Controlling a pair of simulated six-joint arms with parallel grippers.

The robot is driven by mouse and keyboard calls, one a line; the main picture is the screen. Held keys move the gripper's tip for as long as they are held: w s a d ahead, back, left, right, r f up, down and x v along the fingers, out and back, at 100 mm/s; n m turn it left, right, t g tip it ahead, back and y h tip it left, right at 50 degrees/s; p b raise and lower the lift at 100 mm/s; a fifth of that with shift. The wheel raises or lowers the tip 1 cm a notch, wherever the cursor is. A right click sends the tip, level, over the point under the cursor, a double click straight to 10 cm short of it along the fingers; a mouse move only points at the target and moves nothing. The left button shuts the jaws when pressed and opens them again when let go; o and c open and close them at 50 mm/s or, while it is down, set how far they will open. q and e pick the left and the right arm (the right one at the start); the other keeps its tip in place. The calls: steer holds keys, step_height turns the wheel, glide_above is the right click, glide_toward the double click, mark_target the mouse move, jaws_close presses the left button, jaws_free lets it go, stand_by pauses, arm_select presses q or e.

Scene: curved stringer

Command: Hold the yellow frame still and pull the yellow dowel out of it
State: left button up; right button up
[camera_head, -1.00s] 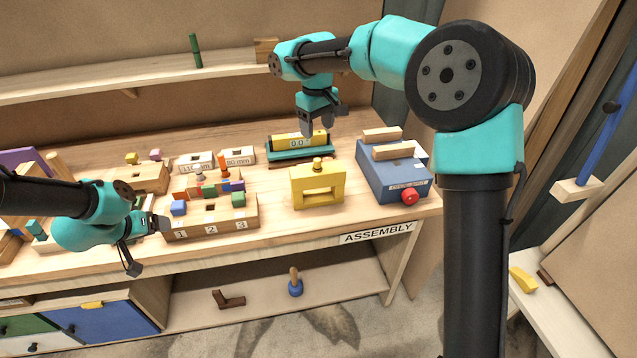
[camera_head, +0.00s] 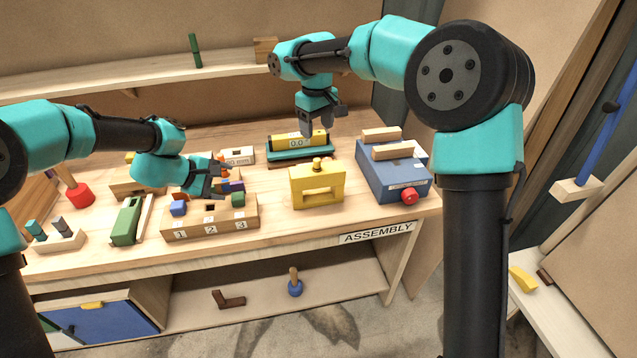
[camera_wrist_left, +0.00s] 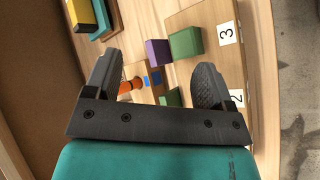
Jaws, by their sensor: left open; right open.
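The yellow frame (camera_head: 318,188) stands on the bench right of centre, a block with a rectangular opening. The yellow dowel (camera_head: 317,163) stands upright in its top, with only its knobbed upper end showing. My left gripper (camera_head: 222,178) is open and empty above the numbered block, well left of the frame. In the left wrist view its two fingers (camera_wrist_left: 160,92) are spread apart over small coloured blocks. My right gripper (camera_head: 322,129) is open and points down near the teal scale, behind the frame. Neither gripper touches the frame or dowel.
The numbered wooden block (camera_head: 210,222) with coloured blocks lies left of the frame. A teal scale (camera_head: 300,152) bearing a yellow piece stands behind it. A blue box (camera_head: 385,182) with a red knob is at its right. The bench in front of the frame is clear.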

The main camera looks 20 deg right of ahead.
mark_target(326, 195)
arm_select(q)
steer(key=d+f+n+g+h, duration=0.1)
steer(key=d+f+n, duration=0.1)
steer(key=d, duration=0.3)
steer(key=d+f+n+g+h, duration=0.1)
steer(key=d+f+n, duration=0.1)
steer(key=d, duration=0.4)
steer(key=d+f+n+g+h, duration=0.1)
steer(key=d+f+n, duration=0.1)
steer(key=d+n, duration=0.2)
steer(key=shift+w+d+f+g, duration=0.1)
steer(key=shift+w+d+g, duration=0.1)
steer(key=shift+d, duration=0.35)
steer(key=shift+w+d+f+g, duration=0.1)
steer(key=shift+d+g, duration=0.1)
steer(key=shift+d, duration=0.3)
steer(key=shift+d, duration=0.15)
steer(key=shift+x, duration=4.85)
steer(key=shift+r, duration=0.1)
steer(key=c, duration=0.7)
arm_select(e)
steer(key=shift+c, duration=1.1)
